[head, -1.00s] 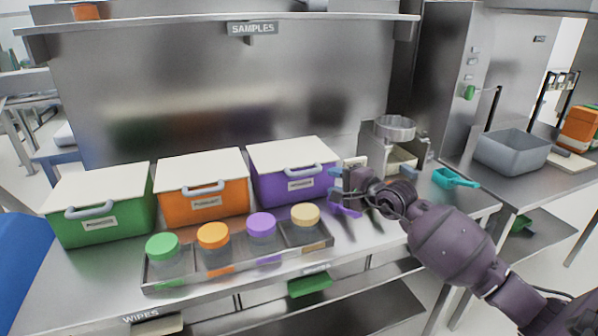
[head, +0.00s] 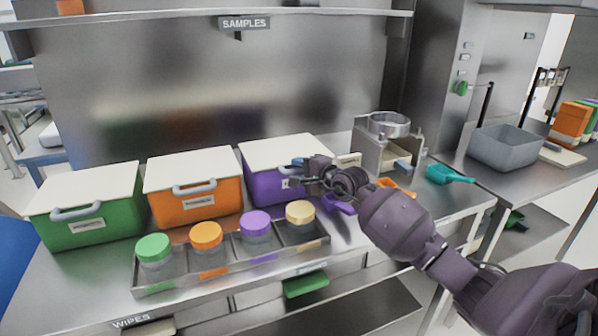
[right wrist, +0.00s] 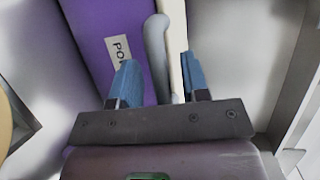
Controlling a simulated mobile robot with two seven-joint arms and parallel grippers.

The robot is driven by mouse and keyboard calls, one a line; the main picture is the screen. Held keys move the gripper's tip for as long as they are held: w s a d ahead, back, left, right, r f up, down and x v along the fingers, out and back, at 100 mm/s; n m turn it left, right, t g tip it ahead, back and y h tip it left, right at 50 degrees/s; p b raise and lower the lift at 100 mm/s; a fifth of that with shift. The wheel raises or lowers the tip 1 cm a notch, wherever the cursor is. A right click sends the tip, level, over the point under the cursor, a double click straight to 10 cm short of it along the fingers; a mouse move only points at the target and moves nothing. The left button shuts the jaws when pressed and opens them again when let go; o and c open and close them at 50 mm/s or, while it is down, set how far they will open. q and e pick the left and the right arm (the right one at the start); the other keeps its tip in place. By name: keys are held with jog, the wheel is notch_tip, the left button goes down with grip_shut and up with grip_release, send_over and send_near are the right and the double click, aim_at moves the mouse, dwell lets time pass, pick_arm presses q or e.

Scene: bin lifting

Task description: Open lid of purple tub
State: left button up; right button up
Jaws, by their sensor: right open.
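The purple tub (head: 262,190) stands on the steel bench, right of the orange tub, with its white lid (head: 285,152) shut. Its front is partly hidden by my right gripper (head: 294,172), which is at the front of the tub near the lid's edge. In the right wrist view the two blue fingers (right wrist: 158,80) are open, with the grey lid handle (right wrist: 157,50) between them and not gripped. The purple wall (right wrist: 92,30) with a white label shows left of the handle. My left gripper is not in view.
A green tub (head: 90,208) and an orange tub (head: 195,190) stand to the left. A tray (head: 150,290) in front holds several jars with coloured lids. A metal sieve stand (head: 388,150), a teal scoop (head: 450,174) and a grey bin (head: 505,147) are to the right.

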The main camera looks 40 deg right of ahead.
jog(key=shift+w, duration=0.1)
jog(key=shift+c, duration=0.2)
grip_shut()
jog(key=shift+r, duration=0.15)
